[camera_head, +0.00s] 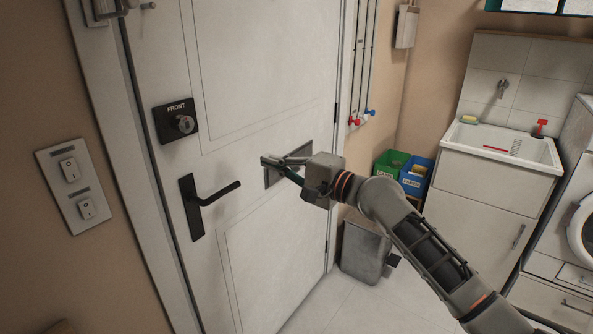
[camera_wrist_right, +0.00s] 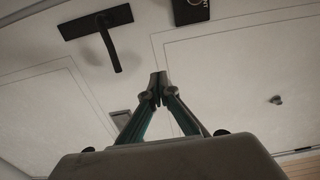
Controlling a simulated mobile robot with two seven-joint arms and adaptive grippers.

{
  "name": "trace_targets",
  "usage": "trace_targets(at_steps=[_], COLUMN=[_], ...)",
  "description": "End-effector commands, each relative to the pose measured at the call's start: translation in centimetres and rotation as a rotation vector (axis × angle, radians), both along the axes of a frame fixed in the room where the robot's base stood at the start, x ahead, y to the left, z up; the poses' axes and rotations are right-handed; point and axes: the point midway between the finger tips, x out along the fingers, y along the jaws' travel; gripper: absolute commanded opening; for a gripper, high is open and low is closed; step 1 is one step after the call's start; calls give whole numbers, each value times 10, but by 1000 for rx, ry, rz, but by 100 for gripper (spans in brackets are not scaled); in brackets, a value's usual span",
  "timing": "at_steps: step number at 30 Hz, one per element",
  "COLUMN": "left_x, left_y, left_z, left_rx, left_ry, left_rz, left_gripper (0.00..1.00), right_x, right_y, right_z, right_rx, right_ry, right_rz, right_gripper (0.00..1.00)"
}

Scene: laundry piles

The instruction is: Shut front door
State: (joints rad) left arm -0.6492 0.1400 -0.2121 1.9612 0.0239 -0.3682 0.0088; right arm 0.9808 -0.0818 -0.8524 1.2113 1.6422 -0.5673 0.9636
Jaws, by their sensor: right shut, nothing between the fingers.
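The white front door (camera_head: 250,60) stands at or very near its frame (camera_head: 100,110); I cannot tell whether it is latched. It carries a black lever handle (camera_head: 215,195) and, above that, a black lock box marked FRONT (camera_head: 176,120). The handle also shows at the upper left of the wrist view (camera_wrist_right: 110,36). My right gripper (camera_head: 268,161) is shut and empty, with its fingertips in front of the door's metal plate (camera_head: 303,152), right of the handle. In the wrist view its fingertips (camera_wrist_right: 158,88) meet before the door panel; contact is unclear. My left gripper is not in view.
A switch plate (camera_head: 74,186) is on the wall left of the door. A grey bin (camera_head: 363,250) stands near the door's right side. Green (camera_head: 388,165) and blue (camera_head: 415,177) recycling boxes and a sink cabinet (camera_head: 480,205) are to the right. Some floor (camera_head: 385,300) is clear.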

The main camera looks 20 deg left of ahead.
Motion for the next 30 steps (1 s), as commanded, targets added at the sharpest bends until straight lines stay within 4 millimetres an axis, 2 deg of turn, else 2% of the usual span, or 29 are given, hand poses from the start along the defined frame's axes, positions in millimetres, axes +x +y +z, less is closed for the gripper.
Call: trace_targets(at_steps=[12, 20, 23, 25, 30], left_x=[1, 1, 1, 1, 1], left_y=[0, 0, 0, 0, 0], left_z=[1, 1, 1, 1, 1], left_rx=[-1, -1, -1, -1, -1], left_ry=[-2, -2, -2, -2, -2], left_rz=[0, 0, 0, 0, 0], left_gripper=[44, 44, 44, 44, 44], right_x=[-25, -33, -33, -33, -35], right_y=[-74, -95, -101, -107, -136], right_z=[-1, -3, -18, -38, -108], right_rx=[-3, -3, -11, -24, -104], right_ry=[-1, -3, -22, -53, -172], right_rz=[-1, -2, -23, -54, -174], right_gripper=[0, 0, 0, 0, 0])
